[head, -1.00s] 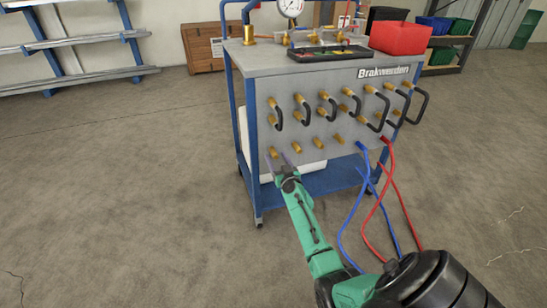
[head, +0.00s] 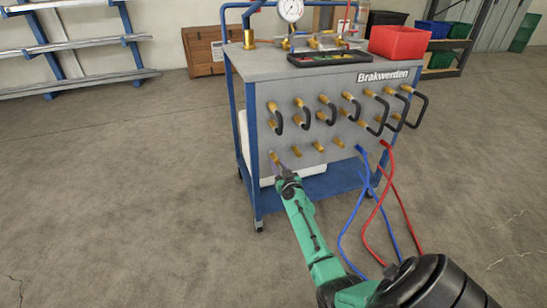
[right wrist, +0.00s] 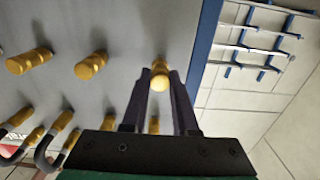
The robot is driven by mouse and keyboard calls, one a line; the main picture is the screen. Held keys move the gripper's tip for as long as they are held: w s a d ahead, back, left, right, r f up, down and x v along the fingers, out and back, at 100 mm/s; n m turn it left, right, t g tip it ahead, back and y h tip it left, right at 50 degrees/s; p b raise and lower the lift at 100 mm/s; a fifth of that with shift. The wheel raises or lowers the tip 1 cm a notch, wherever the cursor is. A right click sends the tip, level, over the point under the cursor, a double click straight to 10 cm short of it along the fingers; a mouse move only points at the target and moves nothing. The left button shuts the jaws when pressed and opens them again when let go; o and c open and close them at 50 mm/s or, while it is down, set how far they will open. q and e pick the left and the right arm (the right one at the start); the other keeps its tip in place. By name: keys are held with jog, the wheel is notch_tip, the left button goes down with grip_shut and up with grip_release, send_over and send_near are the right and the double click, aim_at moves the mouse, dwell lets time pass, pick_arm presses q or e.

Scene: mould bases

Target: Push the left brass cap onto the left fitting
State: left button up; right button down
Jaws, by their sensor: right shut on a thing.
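The left brass cap (right wrist: 160,82) is between the dark fingertips of my right gripper (right wrist: 160,77), which is shut on it. In the right wrist view, the left brass fitting (right wrist: 159,65) shows just behind the cap, in line with it. I cannot tell whether a gap is left between the two. In the head view, my right gripper (head: 279,167) is at the lower left end of the cart's grey panel (head: 345,168), by the leftmost brass piece of the lower row (head: 274,156). My left gripper is not in view.
More brass fittings (head: 318,146) continue along the lower row. Black looped hoses (head: 305,119) hang from the upper row. Blue hoses (head: 345,225) and red hoses (head: 381,195) hang at the right. A blue cart post (head: 253,150) stands close left of the gripper.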

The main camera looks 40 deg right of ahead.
jog(key=shift+p+v, duration=0.65)
jog(key=shift+v, duration=1.2)
jog(key=p+v, duration=0.1)
jog(key=v, duration=0.5)
jog(key=shift+p, duration=0.4)
jog(key=shift+a, duration=0.15)
